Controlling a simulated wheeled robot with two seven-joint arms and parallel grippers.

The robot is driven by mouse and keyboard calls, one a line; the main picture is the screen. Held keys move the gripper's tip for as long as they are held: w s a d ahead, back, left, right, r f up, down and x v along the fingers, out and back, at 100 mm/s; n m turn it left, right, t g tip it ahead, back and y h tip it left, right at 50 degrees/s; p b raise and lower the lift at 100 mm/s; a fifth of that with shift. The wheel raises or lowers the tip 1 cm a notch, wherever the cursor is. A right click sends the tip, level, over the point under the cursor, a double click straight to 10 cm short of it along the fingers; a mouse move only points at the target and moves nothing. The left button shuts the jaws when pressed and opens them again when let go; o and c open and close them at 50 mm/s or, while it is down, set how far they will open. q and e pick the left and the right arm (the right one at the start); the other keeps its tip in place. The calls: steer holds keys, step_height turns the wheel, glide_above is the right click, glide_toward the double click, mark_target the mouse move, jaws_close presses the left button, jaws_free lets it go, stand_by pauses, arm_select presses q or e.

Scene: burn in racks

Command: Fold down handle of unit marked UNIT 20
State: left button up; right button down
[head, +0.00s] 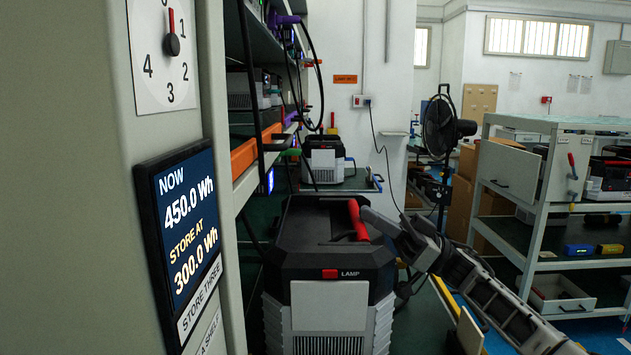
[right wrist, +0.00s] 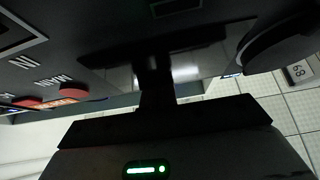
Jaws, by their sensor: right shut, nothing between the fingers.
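A large dark-topped unit (head: 328,250) with pale ribbed sides stands in the middle of the head view. Its front has a red button marked LAMP and a blank pale panel. No UNIT 20 marking is readable on it. A red handle grip (head: 357,219) shows at the right of its top; the exact angle of the handle is hard to tell. My right gripper (head: 369,214) comes in from the right, close beside the red grip; contact cannot be told. It is shut and empty. In the right wrist view its dark fingers (right wrist: 155,78) face a dark panel. My left gripper is not in view.
A grey rack post with a screen (head: 188,223) stands close on the left. Another unit (head: 323,160) stands behind. A fan (head: 441,125) and a shelf trolley (head: 560,125) stand to the right.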

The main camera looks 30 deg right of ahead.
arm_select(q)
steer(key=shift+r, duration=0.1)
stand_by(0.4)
